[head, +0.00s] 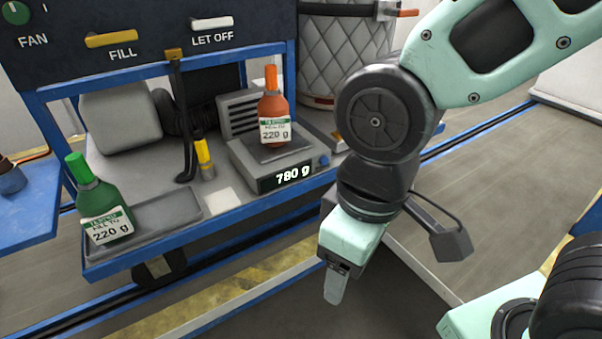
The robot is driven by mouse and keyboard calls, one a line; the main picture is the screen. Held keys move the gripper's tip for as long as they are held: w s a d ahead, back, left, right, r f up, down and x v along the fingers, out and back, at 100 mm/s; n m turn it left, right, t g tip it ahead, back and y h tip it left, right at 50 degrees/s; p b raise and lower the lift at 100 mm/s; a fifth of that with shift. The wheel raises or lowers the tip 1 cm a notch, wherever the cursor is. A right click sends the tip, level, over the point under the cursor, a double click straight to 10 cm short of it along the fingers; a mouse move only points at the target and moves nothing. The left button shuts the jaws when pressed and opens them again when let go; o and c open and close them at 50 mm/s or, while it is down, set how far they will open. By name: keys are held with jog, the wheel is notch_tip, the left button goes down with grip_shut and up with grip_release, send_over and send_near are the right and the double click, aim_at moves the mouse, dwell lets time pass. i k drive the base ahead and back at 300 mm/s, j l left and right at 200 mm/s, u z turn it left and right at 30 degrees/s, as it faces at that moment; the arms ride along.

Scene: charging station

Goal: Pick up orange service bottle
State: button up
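The orange service bottle (273,107) stands upright on the grey scale (243,159), whose display reads 780 g. Its white label reads 220 g. My gripper (335,287) hangs to the right of and nearer than the scale, apart from the bottle, with its fingers pointing down. It is seen side-on, so the gap between the fingers cannot be judged. I see nothing held at its tip.
A green bottle (98,199) stands on a tray (163,219) at the left of the blue-framed bench. A black hose or lever (184,125) and yellow-topped piece (205,158) stand left of the scale. A quilted tank (343,52) is behind. The floor in front is open.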

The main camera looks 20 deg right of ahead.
aim_at(273, 109)
jog(key=i+j+z, duration=0.15)
jog(key=i+z, duration=0.25)
jog(key=i+j+z, duration=0.6)
jog(key=z, duration=0.15)
